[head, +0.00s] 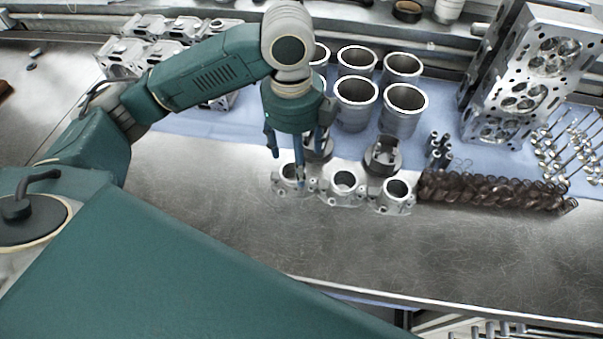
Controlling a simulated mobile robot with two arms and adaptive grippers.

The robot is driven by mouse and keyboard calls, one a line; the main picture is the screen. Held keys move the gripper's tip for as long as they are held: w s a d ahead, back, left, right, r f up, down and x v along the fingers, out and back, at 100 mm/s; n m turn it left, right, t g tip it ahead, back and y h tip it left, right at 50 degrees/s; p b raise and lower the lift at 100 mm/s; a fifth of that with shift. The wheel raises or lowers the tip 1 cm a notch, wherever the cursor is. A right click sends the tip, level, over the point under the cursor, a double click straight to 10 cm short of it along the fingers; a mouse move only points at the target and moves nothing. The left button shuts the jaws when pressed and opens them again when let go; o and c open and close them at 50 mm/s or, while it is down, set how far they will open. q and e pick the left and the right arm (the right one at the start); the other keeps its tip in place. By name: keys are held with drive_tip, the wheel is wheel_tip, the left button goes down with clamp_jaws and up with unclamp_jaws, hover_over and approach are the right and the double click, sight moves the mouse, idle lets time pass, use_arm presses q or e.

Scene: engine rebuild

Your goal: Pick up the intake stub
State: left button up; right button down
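Three metal intake stubs with round bores and flat flanges stand in a row on the steel bench: a left one (282,184), a middle one (344,187) and a right one (396,195). My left gripper (288,165) points down at the left stub, with its fingers spread apart. One finger hangs at the stub's far left and another comes down in front of its right part. The fingers hide some of this stub, and I cannot tell whether they touch it. My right gripper is not in view.
Several cylinder liners (404,108) and dark-topped pistons (383,157) stand behind the stubs on a blue mat (440,95). Brown springs or a shaft (490,192) lie to the right. An engine head (530,75) stands at the back right. The bench front (330,245) is clear.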

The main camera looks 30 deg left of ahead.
use_arm(q)
drive_tip(key=a+r, duration=0.1)
drive_tip(key=a, duration=0.1)
approach(292, 175)
drive_tip(key=shift+s+d+f+m, duration=0.25)
drive_tip(key=shift+s+d, duration=0.15)
drive_tip(key=shift+s, duration=0.15)
drive_tip(key=shift+s+d+f+m, duration=0.15)
drive_tip(key=shift+s+d+f, duration=0.2)
drive_tip(key=shift+s, duration=0.15)
drive_tip(key=shift+w+f+p, duration=0.15)
drive_tip(key=shift+f+p, duration=0.85)
drive_tip(key=shift+f, duration=1.7)
drive_tip(key=c, duration=1.5)
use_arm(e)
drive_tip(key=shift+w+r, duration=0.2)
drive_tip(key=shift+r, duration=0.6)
